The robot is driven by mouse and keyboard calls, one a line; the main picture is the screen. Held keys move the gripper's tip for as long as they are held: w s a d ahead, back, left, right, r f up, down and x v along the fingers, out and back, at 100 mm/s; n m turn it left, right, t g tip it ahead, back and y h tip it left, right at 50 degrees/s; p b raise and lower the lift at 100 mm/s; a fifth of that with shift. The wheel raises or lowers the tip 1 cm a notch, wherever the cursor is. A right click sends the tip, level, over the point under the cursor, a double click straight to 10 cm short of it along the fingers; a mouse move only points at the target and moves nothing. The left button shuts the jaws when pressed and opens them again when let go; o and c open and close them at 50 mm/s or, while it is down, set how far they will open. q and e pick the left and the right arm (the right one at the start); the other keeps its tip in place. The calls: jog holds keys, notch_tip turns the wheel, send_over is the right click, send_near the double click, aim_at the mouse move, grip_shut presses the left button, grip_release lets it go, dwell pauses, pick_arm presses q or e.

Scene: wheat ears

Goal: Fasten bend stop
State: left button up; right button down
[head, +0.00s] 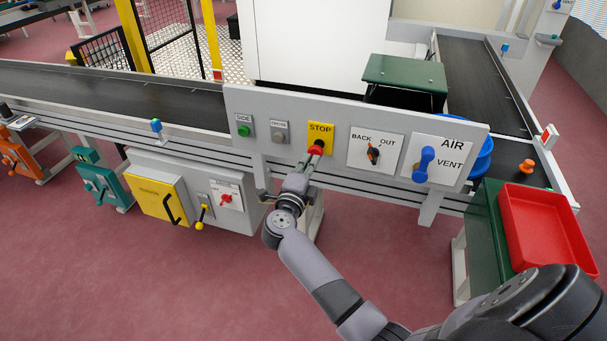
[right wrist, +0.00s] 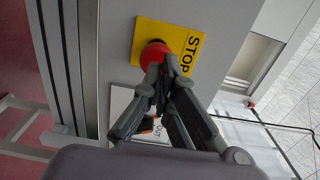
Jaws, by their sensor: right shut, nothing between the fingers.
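The stop button is a red mushroom knob (head: 316,149) on a yellow STOP plate (head: 320,133), on the grey control panel (head: 268,105). My right gripper (head: 311,159) is shut and empty, with its fingertips at the red knob. In the right wrist view the shut fingertips (right wrist: 165,68) overlap the lower part of the red knob (right wrist: 153,53) beside the STOP lettering. I cannot tell whether they press on it or how far in the knob is. My left gripper is not in view.
Beside the STOP plate are a green SIDE button (head: 243,131), a grey button (head: 279,138), a BACK/OUT selector (head: 374,153) and a blue AIR/VENT lever (head: 424,164). A conveyor (head: 120,92) runs behind the panel. A red tray (head: 548,232) stands at the right.

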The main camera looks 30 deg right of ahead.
aim_at(314, 153)
jog(key=shift+x, duration=0.8)
jog(key=shift+w+d+r, duration=0.1)
jog(key=shift+w+d, duration=0.2)
jog(key=shift+w+d+p, duration=0.3)
jog(key=shift+d, duration=0.1)
jog(key=shift+a, duration=0.1)
